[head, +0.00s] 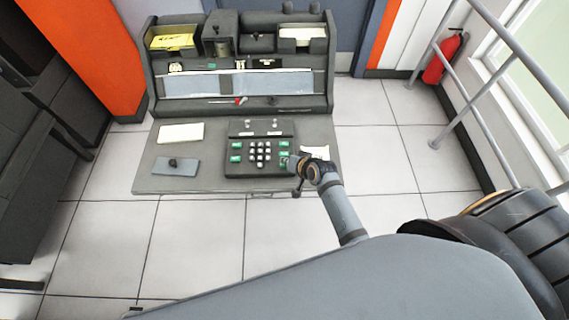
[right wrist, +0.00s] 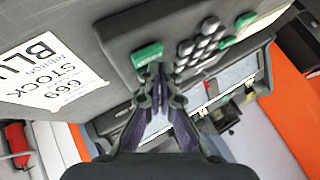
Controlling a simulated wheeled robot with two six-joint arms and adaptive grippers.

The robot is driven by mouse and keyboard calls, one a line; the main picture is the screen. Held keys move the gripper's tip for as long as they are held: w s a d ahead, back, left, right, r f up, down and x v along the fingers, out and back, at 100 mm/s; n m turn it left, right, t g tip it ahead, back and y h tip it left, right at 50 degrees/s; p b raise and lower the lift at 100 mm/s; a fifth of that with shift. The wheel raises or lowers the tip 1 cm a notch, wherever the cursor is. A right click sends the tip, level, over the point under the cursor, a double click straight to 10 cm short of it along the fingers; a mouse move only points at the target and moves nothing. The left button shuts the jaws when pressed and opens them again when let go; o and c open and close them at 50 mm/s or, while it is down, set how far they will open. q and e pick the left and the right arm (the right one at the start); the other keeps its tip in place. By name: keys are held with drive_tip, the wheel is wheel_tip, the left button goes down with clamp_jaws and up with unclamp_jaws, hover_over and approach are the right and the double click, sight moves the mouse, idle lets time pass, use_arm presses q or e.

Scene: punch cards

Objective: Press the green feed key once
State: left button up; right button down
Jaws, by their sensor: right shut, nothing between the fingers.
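A dark key panel (head: 260,128) sits on the grey desk, with round white keys in the middle and green keys on both sides. The green keys' labels are too small to read, so I cannot tell which is the feed key. My right gripper (head: 291,163) is shut and empty at the panel's lower right green keys. In the right wrist view, its fingertips (right wrist: 155,76) are at the edge of a green key (right wrist: 147,54). I cannot tell whether they touch it or whether it is pressed down. My left gripper is not in view.
A printed paper card (right wrist: 48,72) lies beside the panel, near my right gripper. A white card (head: 181,133) and a grey plate with a knob (head: 177,167) lie on the desk's left. A raised rack (head: 240,103) stands behind. A railing (head: 480,95) is at right.

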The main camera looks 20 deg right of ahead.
drive_tip(key=shift+f, duration=0.35)
idle(0.6)
drive_tip(key=shift+r+p, duration=0.9)
drive_tip(key=shift+p, duration=0.05)
wheel_tip(320, 180, up, 5)
drive_tip(key=p, duration=0.5)
drive_tip(key=shift+p, duration=0.3)
